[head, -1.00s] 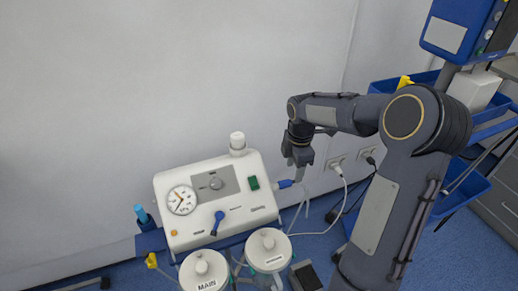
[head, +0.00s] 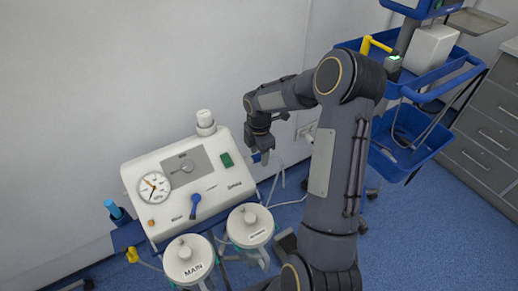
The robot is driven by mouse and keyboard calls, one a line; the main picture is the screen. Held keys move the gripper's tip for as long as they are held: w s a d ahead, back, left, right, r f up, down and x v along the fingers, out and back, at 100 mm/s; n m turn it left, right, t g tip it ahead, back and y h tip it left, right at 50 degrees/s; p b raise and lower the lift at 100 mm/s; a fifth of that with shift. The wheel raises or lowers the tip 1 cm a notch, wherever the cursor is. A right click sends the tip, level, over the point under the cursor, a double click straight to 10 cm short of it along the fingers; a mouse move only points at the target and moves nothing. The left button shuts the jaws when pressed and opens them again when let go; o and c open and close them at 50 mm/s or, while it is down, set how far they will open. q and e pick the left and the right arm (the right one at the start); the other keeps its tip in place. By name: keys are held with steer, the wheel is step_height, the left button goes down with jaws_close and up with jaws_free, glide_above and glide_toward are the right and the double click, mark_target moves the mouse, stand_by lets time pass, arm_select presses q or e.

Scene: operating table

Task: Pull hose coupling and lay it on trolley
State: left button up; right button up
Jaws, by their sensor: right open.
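The blue hose coupling (head: 256,158) sits at the right side of the white suction unit (head: 212,205), with a pale hose (head: 279,180) hanging beside it. My right gripper (head: 265,155) is open and points down right at the coupling, partly overlapping it in the view. I cannot tell whether the fingers touch it or stand around it. The trolley (head: 427,150) with blue baskets stands at the right, partly behind my right arm. My left gripper is not in view.
Two white-lidded jars, one marked MAIN (head: 190,262) and a second (head: 250,228), stand in front of the unit. The wall is close behind it. Grey drawers (head: 490,135) stand at the far right. Blue floor is clear at lower right.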

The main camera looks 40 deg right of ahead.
jaws_close()
steer(key=shift+r, duration=0.1)
stand_by(0.4)
steer(key=shift+r+h, duration=0.1)
steer(key=shift+h, duration=0.2)
steer(key=shift+s+d+p, duration=0.1)
steer(key=shift+d+p, duration=0.3)
steer(key=shift+d, duration=0.35)
stand_by(0.7)
steer(key=shift+d, duration=0.3)
steer(key=shift+d, duration=0.15)
stand_by(0.3)
steer(key=shift+d+p, duration=0.35)
